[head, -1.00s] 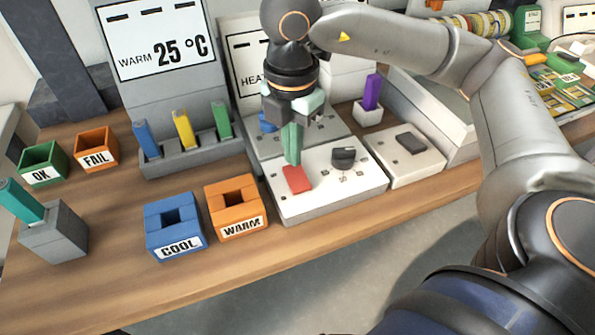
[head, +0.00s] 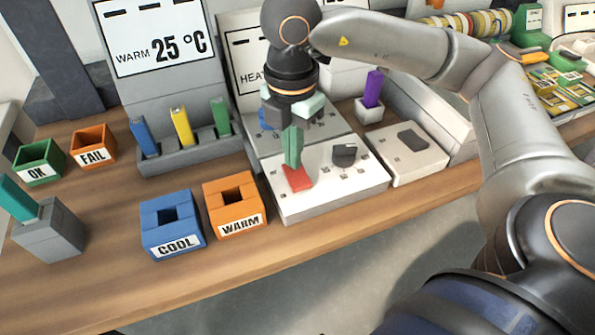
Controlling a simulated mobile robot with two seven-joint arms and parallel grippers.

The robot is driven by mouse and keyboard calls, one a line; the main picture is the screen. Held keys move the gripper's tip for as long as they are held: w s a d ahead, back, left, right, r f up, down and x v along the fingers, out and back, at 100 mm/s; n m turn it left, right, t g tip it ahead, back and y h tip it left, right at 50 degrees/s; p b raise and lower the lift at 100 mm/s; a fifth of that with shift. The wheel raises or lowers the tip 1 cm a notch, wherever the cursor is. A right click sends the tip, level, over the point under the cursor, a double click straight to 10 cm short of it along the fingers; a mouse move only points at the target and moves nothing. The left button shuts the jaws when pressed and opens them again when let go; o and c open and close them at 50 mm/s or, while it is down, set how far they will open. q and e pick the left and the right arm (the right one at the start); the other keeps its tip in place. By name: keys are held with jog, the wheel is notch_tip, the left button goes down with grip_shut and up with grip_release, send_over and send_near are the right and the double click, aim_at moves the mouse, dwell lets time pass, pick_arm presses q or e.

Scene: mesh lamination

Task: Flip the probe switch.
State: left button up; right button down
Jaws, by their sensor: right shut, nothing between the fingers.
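A red rocker switch (head: 297,180) sits at the left of a white box (head: 335,195) with a dark knob (head: 344,154). A smaller white box (head: 418,168) to its right carries a dark grey switch (head: 412,139). The frames do not show which switch is the probe switch. My right gripper (head: 292,160) points down with its green fingers shut and empty. Its fingertips are at the red switch, overlap its back part and appear to touch it. My left gripper is out of view.
A blue COOL block (head: 171,240) and an orange WARM block (head: 236,206) stand left of the white box. Behind them is a grey rack (head: 190,158) with blue, yellow and green sticks. A purple stick (head: 372,88) stands behind the smaller white box.

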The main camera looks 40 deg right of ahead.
jog(key=shift+f, duration=0.2)
jog(key=shift+r, duration=0.2)
jog(key=shift+r+p, duration=2.45)
jog(key=shift+r, duration=0.95)
